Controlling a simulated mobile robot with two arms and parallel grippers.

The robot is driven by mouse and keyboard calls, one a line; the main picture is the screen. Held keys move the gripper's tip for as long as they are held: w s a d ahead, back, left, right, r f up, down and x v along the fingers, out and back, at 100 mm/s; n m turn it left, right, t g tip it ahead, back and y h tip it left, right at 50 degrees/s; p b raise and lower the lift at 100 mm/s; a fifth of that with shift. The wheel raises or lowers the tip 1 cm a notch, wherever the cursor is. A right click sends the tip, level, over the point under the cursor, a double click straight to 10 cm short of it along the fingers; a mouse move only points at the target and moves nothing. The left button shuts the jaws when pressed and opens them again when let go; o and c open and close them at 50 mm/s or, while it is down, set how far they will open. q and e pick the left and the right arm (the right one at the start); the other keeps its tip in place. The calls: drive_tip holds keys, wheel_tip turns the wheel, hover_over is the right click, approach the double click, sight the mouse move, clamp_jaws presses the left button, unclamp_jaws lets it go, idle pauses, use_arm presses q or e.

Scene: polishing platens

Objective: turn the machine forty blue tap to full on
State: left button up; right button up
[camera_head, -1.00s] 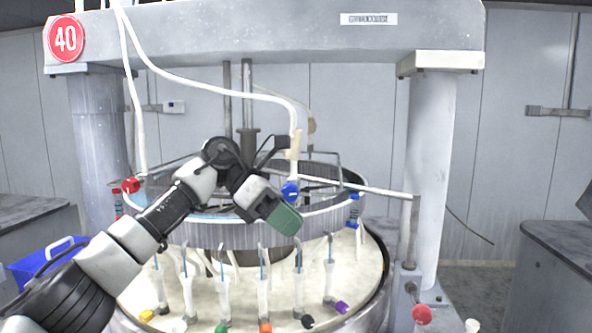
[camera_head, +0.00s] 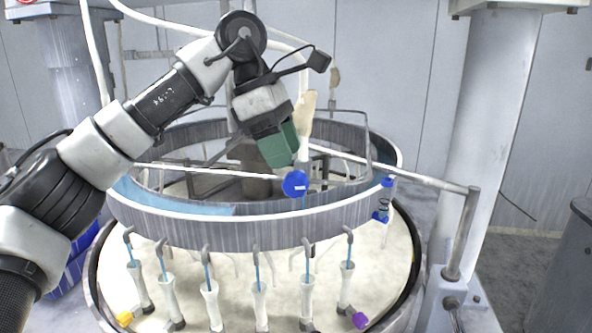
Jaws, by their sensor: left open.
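The blue tap (camera_head: 295,184) is a round blue knob with a small white mark. It sits at the lower end of the white hose, above the near rim of the raised ring on the machine. My left gripper (camera_head: 284,163), with green-grey fingers, is open just above and slightly left of the tap, pointing down. I cannot tell whether its fingers touch the tap. The red number sign (camera_head: 27,1) is almost wholly cut off at the top left. My right gripper is not in view.
The grey ring (camera_head: 270,232) stands over a pale round platen (camera_head: 385,270). Several white nozzles hang along its front, with yellow (camera_head: 124,318) and purple (camera_head: 360,320) taps below. A metal pipe (camera_head: 462,230) and a thick column (camera_head: 490,140) stand at the right.

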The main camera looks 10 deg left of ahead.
sight(295, 173)
use_arm(q)
drive_tip(key=x, duration=0.2)
drive_tip(key=p+x, duration=0.1)
drive_tip(key=x, duration=0.1)
drive_tip(key=shift+w+f, duration=0.1)
drive_tip(key=shift+w, duration=0.15)
drive_tip(key=shift+d+f, duration=0.25)
drive_tip(key=shift+f, duration=0.25)
drive_tip(key=shift+s, duration=0.1)
drive_tip(key=c, duration=0.9)
